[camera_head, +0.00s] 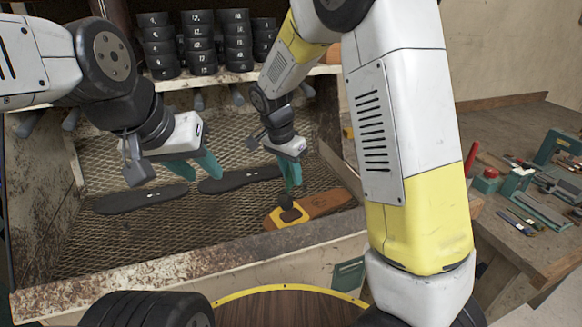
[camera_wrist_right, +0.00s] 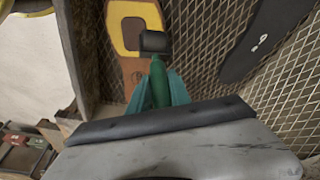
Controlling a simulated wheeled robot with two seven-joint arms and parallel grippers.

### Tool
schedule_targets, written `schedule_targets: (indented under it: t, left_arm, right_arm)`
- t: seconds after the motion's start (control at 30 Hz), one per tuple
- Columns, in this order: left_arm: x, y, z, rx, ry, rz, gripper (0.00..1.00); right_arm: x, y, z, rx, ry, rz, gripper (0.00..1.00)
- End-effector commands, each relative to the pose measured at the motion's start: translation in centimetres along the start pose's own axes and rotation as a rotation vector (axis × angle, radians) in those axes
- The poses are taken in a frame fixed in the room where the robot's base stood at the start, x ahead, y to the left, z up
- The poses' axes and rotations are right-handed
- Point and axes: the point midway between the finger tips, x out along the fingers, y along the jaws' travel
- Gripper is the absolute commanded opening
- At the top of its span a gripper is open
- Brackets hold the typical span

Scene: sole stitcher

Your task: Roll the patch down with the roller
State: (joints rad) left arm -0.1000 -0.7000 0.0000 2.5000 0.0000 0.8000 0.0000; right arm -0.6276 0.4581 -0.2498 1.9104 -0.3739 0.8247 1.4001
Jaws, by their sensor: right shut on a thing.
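My right gripper (camera_head: 290,178) is shut on the green handle of the roller (camera_wrist_right: 160,84). The roller's black drum (camera_wrist_right: 155,43) sits over the yellow-edged patch (camera_wrist_right: 127,40), and I cannot tell how firmly it touches. In the head view the patch (camera_head: 274,221) lies at the left end of an orange-brown sole (camera_head: 328,203). The sole also shows in the right wrist view (camera_wrist_right: 133,72). My left gripper (camera_head: 193,168) is open and empty above the mesh, left of the roller, over a dark sole.
Two dark soles (camera_head: 141,198) (camera_head: 238,179) lie on the mesh bench (camera_head: 95,240). Its raised front wall (camera_head: 180,258) is close. Shelves with black rolls (camera_head: 204,45) stand behind. A tool table (camera_head: 545,225) is at the right.

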Motion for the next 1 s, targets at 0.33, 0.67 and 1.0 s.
schedule_targets:
  t: [0.33,0.67,1.0]
  left_arm:
    - [0.0,0.0,0.0,0.0,0.0,0.0,0.36]
    - [0.0,0.0,0.0,0.0,0.0,0.0,0.36]
    - [0.0,0.0,0.0,0.0,0.0,0.0,0.36]
  right_arm:
    - [-0.6,-0.2,-0.2,0.001,0.001,-0.005,0.0]
    - [-3.2,-0.1,-0.8,0.0,0.001,-0.006,0.0]
    - [-5.9,0.0,-1.5,0.001,0.002,-0.006,0.0]
